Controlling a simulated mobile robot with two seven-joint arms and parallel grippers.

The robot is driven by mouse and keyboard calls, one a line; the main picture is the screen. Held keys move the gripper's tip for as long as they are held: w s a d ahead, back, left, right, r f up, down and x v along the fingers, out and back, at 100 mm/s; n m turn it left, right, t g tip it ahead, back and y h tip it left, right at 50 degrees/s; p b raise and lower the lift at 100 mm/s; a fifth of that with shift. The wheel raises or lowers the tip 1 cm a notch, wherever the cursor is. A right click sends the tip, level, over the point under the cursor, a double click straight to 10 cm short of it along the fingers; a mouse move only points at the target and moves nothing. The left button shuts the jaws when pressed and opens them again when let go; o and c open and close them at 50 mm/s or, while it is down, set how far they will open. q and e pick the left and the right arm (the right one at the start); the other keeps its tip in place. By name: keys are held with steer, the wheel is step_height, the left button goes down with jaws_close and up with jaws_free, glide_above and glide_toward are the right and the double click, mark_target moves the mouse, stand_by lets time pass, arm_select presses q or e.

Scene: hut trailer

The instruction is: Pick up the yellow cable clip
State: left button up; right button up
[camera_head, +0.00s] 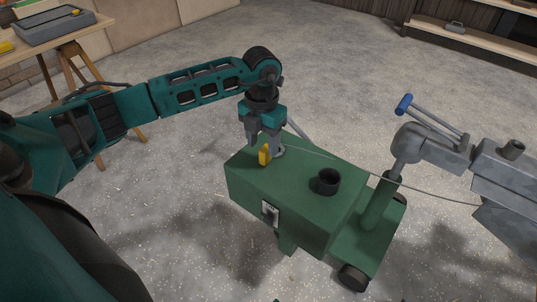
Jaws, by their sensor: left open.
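The yellow cable clip (264,155) stands on the top of a green machine (290,190), near its far left edge. My left gripper (265,143) points down just above and behind the clip, with its fingers very close to it. The gripper is open, and I cannot tell whether a finger touches the clip. A small grey part sits right beside the clip, partly behind it. My right gripper does not show.
A black round socket (328,182) rises from the machine's top. A thin cable (400,184) runs from near the clip to the right. A grey arm-like fixture (432,150) with a blue handle (404,104) stands at the right. A wooden table (60,45) with a grey tray is at the top left.

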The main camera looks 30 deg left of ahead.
mark_target(262, 151)
arm_select(q)
step_height(262, 151, down, 5)
steer(key=shift+a+f+b, duration=0.1)
steer(key=shift+b, duration=0.75)
steer(key=shift+c, duration=0.4)
jaws_close()
